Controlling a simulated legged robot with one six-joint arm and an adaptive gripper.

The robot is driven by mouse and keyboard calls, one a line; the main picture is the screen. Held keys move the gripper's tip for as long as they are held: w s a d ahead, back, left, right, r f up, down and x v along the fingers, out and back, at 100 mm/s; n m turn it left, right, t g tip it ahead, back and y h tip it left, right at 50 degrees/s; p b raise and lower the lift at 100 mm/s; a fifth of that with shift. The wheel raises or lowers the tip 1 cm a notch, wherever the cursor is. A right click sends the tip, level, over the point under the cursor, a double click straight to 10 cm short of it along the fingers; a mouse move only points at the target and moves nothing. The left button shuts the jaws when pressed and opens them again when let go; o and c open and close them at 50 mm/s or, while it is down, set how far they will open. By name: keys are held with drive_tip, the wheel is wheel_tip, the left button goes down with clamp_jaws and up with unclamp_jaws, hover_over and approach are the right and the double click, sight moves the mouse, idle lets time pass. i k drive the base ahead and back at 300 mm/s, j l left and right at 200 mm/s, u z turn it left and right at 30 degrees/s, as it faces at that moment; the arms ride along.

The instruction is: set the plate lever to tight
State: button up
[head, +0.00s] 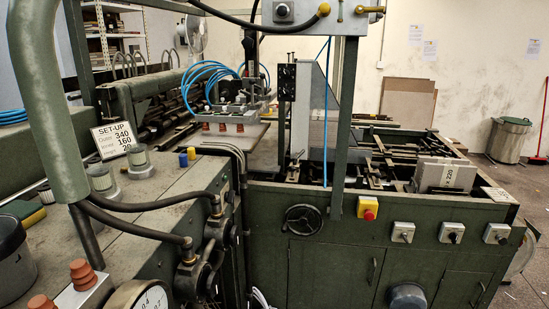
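No part is marked as the plate lever, and I cannot tell which one it is or how it is set. Three small grey boxes, each with a knob or short lever, sit on the green front panel: left (403,232), middle (451,233) and right (496,234). A brass-coloured handle (370,9) sticks out at the top of the upright post, beside a grey box with a round knob (283,10). My gripper is not in view.
A yellow box with a red button (368,208) and a black handwheel (303,219) are on the machine front. A set-up card (113,139) reads 340, 160, 20. A dark green pipe (48,100) and black hoses (140,205) cross the left side. Floor (525,200) shows at right.

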sight(294, 159)
drive_tip(key=i+u, duration=0.1)
drive_tip(key=u, duration=0.35)
drive_tip(key=i+l+u, duration=0.1)
drive_tip(key=u, duration=0.35)
drive_tip(key=l+u, duration=0.15)
drive_tip(key=u, duration=0.25)
drive_tip(key=i+l, duration=0.35)
drive_tip(key=l, duration=0.25)
drive_tip(key=i+l, duration=0.2)
drive_tip(key=l, duration=0.15)
